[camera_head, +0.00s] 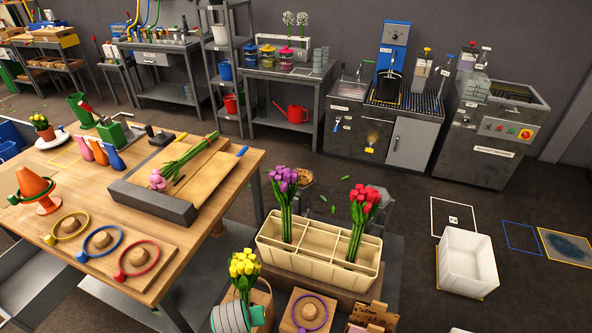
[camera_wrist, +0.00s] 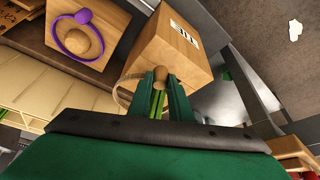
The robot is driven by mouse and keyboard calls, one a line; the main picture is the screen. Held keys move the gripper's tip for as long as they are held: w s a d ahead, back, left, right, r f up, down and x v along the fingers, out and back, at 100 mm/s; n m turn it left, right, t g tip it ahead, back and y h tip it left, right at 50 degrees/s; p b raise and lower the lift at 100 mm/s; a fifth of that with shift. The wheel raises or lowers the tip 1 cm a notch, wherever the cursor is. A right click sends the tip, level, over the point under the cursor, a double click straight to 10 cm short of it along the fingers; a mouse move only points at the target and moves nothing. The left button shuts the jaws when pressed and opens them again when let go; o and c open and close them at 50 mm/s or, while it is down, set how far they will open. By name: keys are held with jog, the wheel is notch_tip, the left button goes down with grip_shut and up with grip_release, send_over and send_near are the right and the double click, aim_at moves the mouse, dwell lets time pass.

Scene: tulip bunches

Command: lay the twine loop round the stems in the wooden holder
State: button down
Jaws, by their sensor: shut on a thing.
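My gripper (camera_wrist: 165,80) is shut on the brown bead of the twine loop. The pale twine loop (camera_wrist: 122,92) curves out to the left of the jaws in the wrist view. The wooden holder (camera_wrist: 180,42), a block with a white label, is just beyond the fingertips. Green stems (camera_wrist: 157,104) show between and behind the jaws. In the head view, yellow tulips (camera_head: 244,264) stand upright at the wooden holder (camera_head: 265,302), partly hidden by a grey-green part that seems to be my arm. I cannot tell whether the loop passes fully round the stems.
A board with a purple loop (camera_head: 308,312) lies right of the holder. The cream crate (camera_head: 320,262) behind it holds purple tulips (camera_head: 283,190) and red tulips (camera_head: 363,205). The wooden table (camera_head: 60,235) stands left, with other loops. A white bin (camera_head: 468,262) stands right.

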notch_tip(320, 180, up, 8)
notch_tip(320, 180, down, 10)
jog(key=shift+s+r, duration=0.1)
jog(key=s+d+v, duration=0.1)
jog(key=v, duration=0.8)
dwell(0.4)
dwell(0.4)
